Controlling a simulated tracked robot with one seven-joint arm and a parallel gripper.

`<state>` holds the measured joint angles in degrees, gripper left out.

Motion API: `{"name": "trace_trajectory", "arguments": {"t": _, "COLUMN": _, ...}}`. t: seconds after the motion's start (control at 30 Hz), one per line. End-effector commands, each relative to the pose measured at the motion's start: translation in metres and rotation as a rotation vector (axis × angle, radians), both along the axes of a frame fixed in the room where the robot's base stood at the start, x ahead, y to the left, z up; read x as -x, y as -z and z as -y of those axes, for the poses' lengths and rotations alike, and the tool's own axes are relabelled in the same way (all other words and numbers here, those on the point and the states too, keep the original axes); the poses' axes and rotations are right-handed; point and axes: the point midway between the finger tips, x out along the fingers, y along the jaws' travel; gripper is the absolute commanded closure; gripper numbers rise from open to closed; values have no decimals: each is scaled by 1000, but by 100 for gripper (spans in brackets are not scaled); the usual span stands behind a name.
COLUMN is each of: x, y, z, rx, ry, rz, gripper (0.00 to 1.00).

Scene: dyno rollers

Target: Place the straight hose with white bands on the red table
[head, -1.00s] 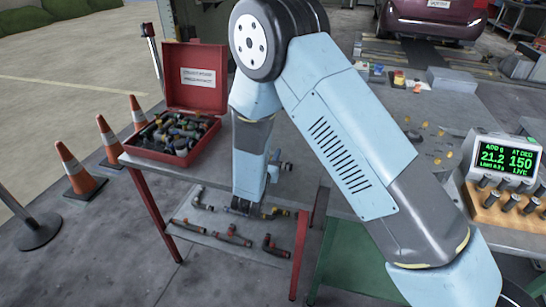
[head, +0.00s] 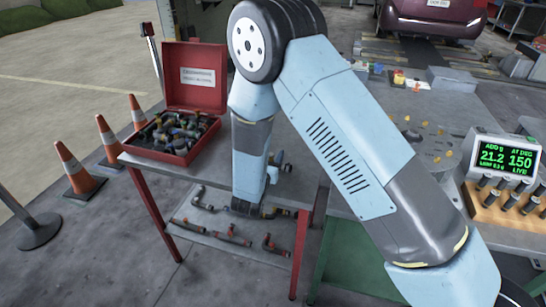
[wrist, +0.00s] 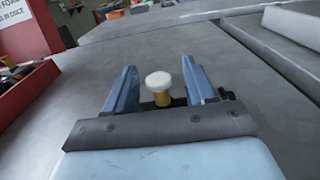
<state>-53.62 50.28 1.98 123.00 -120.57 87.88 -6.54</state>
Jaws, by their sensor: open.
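The red table (head: 217,166) has a grey top and red legs. My gripper is mostly hidden behind my arm in the head view. In the wrist view, my gripper (wrist: 161,70) is open, with its blue fingers apart over a grey surface. A short piece with a round white end and a brass-coloured body (wrist: 159,85) shows between the fingers. I cannot tell whether it is the straight hose with white bands, or whether it touches the fingers. Several dark hose pieces (head: 228,238) lie on the table's lower shelf; white bands cannot be made out on them.
An open red case (head: 192,95) full of fittings takes up the table's left part; its edge shows in the wrist view (wrist: 22,92). A grey workbench (head: 440,115) with a display (head: 508,158) stands to the right. Orange cones (head: 75,168) stand on the floor at left.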

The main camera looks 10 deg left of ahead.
Motion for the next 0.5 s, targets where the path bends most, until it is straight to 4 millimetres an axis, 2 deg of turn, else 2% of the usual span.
{"name": "trace_trajectory", "arguments": {"t": 0.17, "x": 21, "y": 0, "z": -3, "rx": 1, "ry": -3, "rz": 0, "gripper": 45}}
{"name": "trace_trajectory", "arguments": {"t": 0.5, "x": 85, "y": 0, "z": -8, "rx": 1, "ry": -4, "rz": 0, "gripper": 45}}
